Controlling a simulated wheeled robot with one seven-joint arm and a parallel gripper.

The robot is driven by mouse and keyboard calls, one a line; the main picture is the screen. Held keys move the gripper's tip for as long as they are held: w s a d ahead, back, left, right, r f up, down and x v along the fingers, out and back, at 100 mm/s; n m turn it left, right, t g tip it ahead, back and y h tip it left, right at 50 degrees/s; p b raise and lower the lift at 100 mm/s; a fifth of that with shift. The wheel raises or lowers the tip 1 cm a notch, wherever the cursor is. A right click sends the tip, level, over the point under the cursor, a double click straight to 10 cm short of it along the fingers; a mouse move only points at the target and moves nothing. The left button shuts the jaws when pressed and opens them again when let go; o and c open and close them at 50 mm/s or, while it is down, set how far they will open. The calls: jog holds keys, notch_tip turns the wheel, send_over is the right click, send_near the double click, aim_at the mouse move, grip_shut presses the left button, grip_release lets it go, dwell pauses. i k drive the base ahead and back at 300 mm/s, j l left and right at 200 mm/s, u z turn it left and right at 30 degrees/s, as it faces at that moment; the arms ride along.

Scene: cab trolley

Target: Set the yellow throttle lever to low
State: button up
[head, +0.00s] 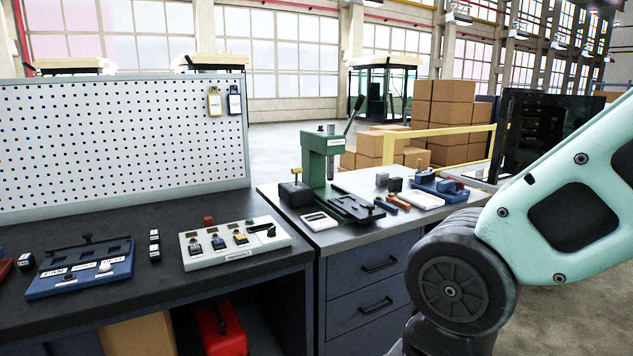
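A white control panel (232,258) lies on the dark bench, left of the green press. A row of small switches or levers stands on it. One of them has a yellow part (240,237), near the panel's right half. A black lever (268,230) sits at its right end. The labels and the yellow part's setting are too small to read. Another yellow-topped post (296,171) stands on a dark block beside the press. I cannot tell which yellow piece is the throttle lever. My gripper is out of view; only my arm shows at the right, apart from the panel.
A blue panel (82,270) marked FAN, WORK and HEAT lies to the left, with small black blocks (154,245) beside it. A pegboard (120,145) stands behind. The green press (318,160) and small parts occupy the right-hand bench. A red box (222,328) is below.

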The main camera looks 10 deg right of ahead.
aim_at(299, 170)
jog(key=i+l+u, duration=0.15)
jog(key=i, duration=0.3)
jog(key=i+j+u, duration=0.1)
jog(key=i+u, duration=0.35)
jog(key=i, duration=0.3)
